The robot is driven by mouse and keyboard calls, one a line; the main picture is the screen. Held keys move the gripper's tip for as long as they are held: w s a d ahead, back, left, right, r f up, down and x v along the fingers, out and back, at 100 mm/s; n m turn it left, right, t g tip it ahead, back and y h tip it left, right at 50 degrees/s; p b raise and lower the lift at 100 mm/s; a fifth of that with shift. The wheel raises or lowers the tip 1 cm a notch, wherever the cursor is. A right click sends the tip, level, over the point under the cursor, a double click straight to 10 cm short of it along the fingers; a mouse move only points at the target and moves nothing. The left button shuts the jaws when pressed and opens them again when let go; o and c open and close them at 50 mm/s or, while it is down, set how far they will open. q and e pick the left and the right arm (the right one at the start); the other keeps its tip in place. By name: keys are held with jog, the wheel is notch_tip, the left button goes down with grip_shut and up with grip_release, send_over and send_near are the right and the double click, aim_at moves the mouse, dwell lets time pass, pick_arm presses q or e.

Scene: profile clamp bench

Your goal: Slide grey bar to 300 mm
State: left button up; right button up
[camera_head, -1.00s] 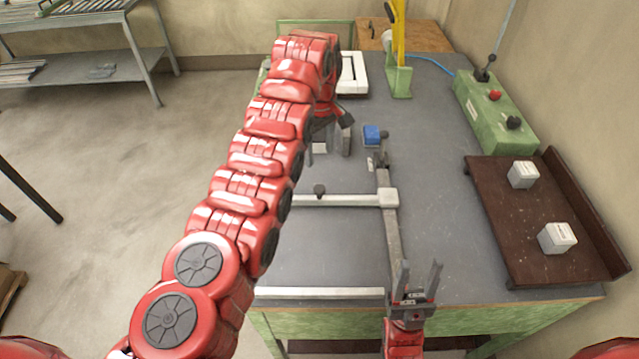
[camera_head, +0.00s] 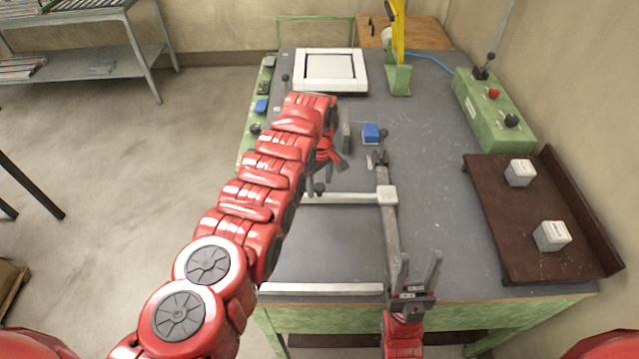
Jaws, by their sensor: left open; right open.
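A pale grey crossbar (camera_head: 350,199) lies left to right across the bench and meets a white block (camera_head: 387,195) on a long grey rail (camera_head: 390,232). A dark knob (camera_head: 319,188) stands on the crossbar; the bar's left end is hidden behind my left arm. My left gripper (camera_head: 337,168) is open and empty, above the bench just beyond the knob, partly hidden by its own wrist. My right gripper (camera_head: 420,259) is open, fingers pointing away, at the near end of the rail; I cannot tell whether it touches the rail. No scale marks are readable.
A second pale bar (camera_head: 320,289) lies along the bench's near edge. A blue block (camera_head: 371,133) and a grey block (camera_head: 345,133) stand beyond the crossbar. A brown tray (camera_head: 510,235) with two white boxes is at right. The bench between rail and tray is clear.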

pick_arm(q)
grip_shut()
dwell(1.4)
